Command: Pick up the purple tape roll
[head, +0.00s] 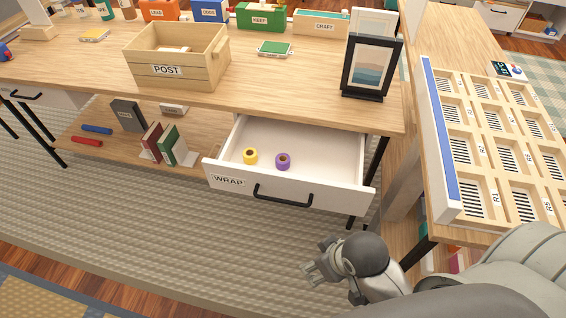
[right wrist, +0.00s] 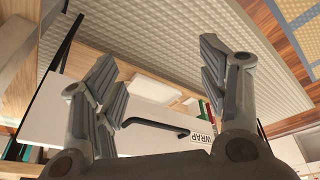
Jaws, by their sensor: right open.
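The purple tape roll (head: 283,161) lies in the open white drawer (head: 310,140) labelled WRAP, to the right of a yellow tape roll (head: 250,156). My right gripper (head: 318,263) is in front of and below the drawer front, apart from it, open and empty. In the right wrist view, the fingers of my right gripper (right wrist: 155,85) are spread, with the drawer front and its black handle (right wrist: 155,127) beyond them. The tape rolls cannot be made out in that view. My left gripper is not in view.
The desk (head: 270,85) overhangs the drawer's back. A picture frame (head: 367,68) and the POST crate (head: 165,72) stand on it. A lower shelf (head: 105,148) with books is left of the drawer. A sorting rack (head: 440,140) stands on the right. The floor before the drawer is clear.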

